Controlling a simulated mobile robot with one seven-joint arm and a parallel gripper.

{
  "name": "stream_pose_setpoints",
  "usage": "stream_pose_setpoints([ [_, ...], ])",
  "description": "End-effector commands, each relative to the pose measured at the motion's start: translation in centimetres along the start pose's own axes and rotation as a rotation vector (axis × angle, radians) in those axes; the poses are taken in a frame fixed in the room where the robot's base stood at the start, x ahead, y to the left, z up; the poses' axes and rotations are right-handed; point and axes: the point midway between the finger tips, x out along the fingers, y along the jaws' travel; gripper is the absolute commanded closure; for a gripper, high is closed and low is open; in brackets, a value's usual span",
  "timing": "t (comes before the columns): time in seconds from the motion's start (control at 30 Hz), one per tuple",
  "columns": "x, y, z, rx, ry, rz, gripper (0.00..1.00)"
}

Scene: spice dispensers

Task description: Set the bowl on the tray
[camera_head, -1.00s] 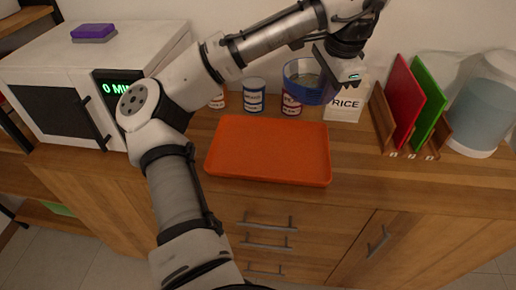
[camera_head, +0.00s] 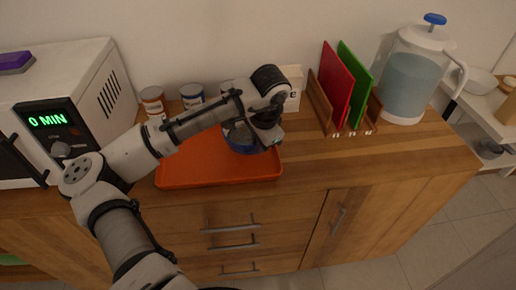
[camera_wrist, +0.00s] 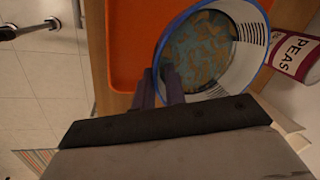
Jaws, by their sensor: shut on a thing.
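The blue-rimmed bowl (camera_head: 240,138) is over the right part of the orange tray (camera_head: 205,173) in the head view, partly hidden by my arm. In the wrist view the bowl (camera_wrist: 208,45) shows a white inside with a patterned bottom and dark stripes. My gripper (camera_wrist: 170,85) is shut on the bowl's near rim. The tray (camera_wrist: 135,40) lies under and beside the bowl in the wrist view. I cannot tell whether the bowl touches the tray.
Several cans (camera_head: 152,101) stand behind the tray; a peas can (camera_wrist: 293,52) is close beside the bowl. A rack with red and green boards (camera_head: 335,85) and a water pitcher (camera_head: 408,75) stand to the right. A microwave (camera_head: 60,100) is at left. The counter right of the tray is clear.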

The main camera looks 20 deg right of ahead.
Motion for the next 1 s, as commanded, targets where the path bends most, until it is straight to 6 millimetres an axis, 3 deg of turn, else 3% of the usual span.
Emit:
stream_pose_setpoints([
  [0.2, 2.4, 0.5, 0.0, -0.002, 0.001, -0.002, 1.0],
  [0.57, 2.9, 0.6, 0.0, -0.001, 0.001, 0.0, 1.0],
  [0.6, 3.0, 0.7, 0.0, -0.001, 0.0, 0.001, 0.86],
  [0.77, 2.9, 0.7, 0.0, 0.0, 0.0, 0.0, 0.66],
  [1.0, 2.9, 0.6, 0.0, 0.0, 0.0, 0.0, 0.66],
])
